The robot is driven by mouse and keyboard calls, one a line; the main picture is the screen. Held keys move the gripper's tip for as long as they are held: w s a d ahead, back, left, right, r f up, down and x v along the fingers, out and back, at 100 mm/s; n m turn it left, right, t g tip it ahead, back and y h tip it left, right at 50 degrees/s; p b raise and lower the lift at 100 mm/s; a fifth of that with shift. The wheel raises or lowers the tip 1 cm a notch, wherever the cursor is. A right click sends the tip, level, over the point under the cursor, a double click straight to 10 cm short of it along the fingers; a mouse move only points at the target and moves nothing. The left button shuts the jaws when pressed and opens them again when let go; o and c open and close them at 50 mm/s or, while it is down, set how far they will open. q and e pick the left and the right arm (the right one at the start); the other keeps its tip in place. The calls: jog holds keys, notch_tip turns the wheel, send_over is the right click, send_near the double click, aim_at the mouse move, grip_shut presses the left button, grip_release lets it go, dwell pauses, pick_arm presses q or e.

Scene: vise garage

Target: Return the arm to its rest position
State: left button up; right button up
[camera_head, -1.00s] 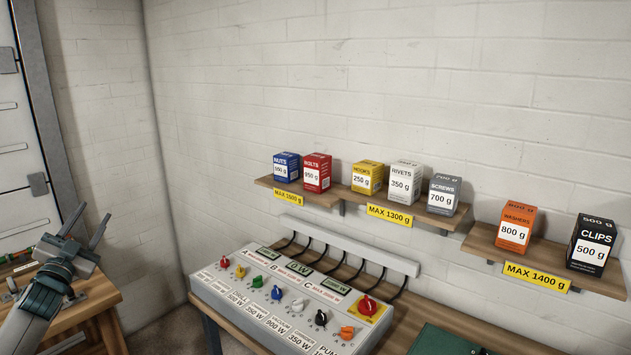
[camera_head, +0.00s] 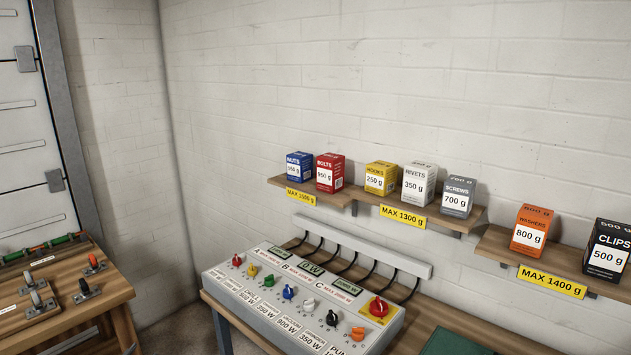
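Neither gripper shows in the head view now, and no part of my arms is visible. The places where my grippers are, and whether they are open or shut, are outside the picture.
A wooden bench (camera_head: 120,291) with toggle clamps (camera_head: 92,264) stands at the left. A control panel (camera_head: 225,283) with coloured knobs sits on a workbench. Wall shelves (camera_head: 350,192) hold several labelled boxes, among them blue nuts (camera_head: 299,167) and black clips (camera_head: 608,250). A green item (camera_head: 455,341) lies at lower right.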

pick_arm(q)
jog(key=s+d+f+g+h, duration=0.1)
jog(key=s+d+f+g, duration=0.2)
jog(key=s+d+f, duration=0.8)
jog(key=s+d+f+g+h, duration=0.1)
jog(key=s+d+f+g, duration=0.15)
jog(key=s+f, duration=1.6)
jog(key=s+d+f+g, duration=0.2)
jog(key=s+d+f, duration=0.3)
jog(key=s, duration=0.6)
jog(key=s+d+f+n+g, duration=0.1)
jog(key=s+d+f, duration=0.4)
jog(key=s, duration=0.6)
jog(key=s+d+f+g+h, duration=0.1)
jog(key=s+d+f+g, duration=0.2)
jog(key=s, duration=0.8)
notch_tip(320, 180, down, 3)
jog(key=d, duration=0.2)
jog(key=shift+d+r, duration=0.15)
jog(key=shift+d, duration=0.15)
